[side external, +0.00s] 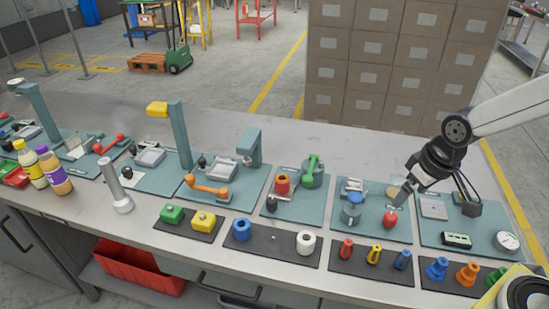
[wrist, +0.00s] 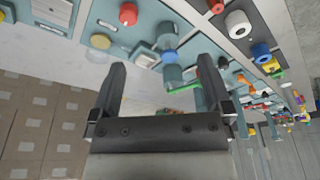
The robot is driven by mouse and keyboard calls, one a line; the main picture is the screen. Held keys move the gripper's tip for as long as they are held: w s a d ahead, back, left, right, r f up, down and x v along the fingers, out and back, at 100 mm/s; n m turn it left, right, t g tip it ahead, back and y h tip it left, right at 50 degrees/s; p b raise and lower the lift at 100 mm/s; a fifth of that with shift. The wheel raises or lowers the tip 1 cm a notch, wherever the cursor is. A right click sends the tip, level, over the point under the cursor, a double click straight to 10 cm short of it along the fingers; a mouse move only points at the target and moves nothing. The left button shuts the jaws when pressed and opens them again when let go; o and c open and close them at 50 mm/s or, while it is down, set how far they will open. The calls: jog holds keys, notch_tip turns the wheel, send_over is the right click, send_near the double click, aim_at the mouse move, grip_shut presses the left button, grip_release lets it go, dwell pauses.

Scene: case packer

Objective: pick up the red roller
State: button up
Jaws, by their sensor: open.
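The red roller (side external: 282,184) is a short upright red cylinder on a teal station plate near the middle of the bench. It stands beside a green-handled fixture. My gripper (side external: 400,198) is to the right of the roller, over another station with a red knob (side external: 390,220) and a blue-topped part (side external: 354,201). In the wrist view its fingers (wrist: 163,68) are spread apart with nothing held between them.
Blue (side external: 242,230) and white (side external: 306,242) rollers sit on a dark mat in front. Small handled pieces (side external: 374,255) and blue and orange cones (side external: 467,272) lie to the right. A green fixture (side external: 313,172) and a teal post (side external: 253,148) stand near the red roller.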

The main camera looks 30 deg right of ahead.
jog(key=v, duration=0.2)
jog(key=m+y, duration=0.4)
jog(key=m, duration=1.9)
send_over(281, 181)
jog(key=d, duration=0.3)
notch_tip(281, 181, down, 11)
jog(key=shift+a+f+g, duration=0.15)
jog(key=shift+f, duration=0.45)
jog(key=shift+a+f+g, duration=0.1)
jog(key=shift+f+g, duration=0.05)
jog(key=shift+f, duration=0.45)
jog(key=shift+x, duration=2.6)
jog(key=shift+c, duration=0.2)
